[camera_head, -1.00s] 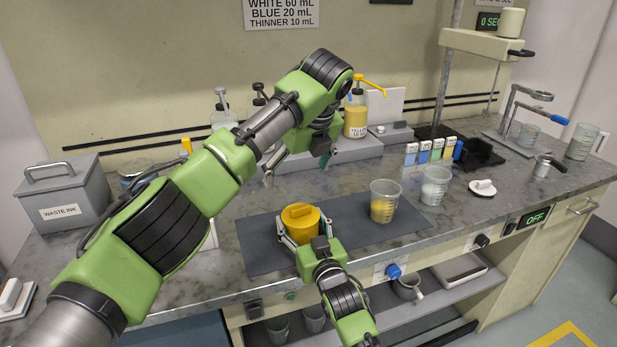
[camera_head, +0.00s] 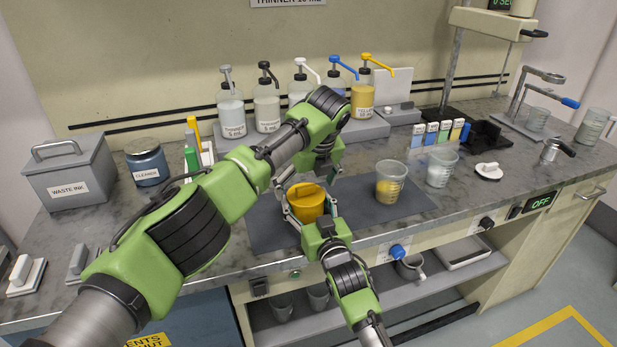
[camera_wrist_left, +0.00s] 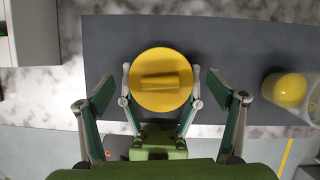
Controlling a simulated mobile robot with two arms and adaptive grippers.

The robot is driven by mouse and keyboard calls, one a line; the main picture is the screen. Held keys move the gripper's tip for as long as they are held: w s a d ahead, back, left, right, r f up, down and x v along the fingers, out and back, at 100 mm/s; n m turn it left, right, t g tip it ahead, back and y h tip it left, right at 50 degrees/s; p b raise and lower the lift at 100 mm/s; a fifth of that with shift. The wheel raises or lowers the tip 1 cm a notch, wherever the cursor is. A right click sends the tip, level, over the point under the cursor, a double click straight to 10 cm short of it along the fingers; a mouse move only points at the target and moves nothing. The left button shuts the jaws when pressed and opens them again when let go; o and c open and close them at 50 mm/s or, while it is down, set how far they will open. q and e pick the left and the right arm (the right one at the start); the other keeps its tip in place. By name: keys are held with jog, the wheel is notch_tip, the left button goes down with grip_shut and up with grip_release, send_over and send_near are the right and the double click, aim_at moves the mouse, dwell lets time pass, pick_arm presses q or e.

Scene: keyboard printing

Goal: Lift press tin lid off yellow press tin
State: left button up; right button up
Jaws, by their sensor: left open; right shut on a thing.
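The yellow press tin (camera_head: 308,210) stands on the dark grey mat near the bench's front edge. Its yellow lid (camera_head: 303,191) is on it, with a raised bar handle on top. My right gripper (camera_head: 308,213) is shut around the tin's sides from the front. My left gripper (camera_head: 308,178) is open above the tin, partly hidden behind its own arm in the head view. In the left wrist view, the round lid (camera_wrist_left: 160,97) lies between the left gripper's (camera_wrist_left: 159,82) spread fingers, not touching them. The right gripper's (camera_wrist_left: 161,80) fingers flank the tin there.
A beaker with yellow liquid (camera_head: 390,184) stands on the mat (camera_head: 350,193) right of the tin; a white-filled beaker (camera_head: 441,168) is beyond. Several pump bottles stand behind on a shelf. A waste ink box (camera_head: 70,175) and cleaner jar (camera_head: 146,163) are at left.

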aim_at(306, 186)
pick_arm(q)
jog(key=shift+f, duration=0.2)
jog(key=c, duration=1.7)
jog(key=shift+r, duration=1.5)
jog(key=shift+r, duration=0.1)
jog(key=shift+r, duration=2.45)
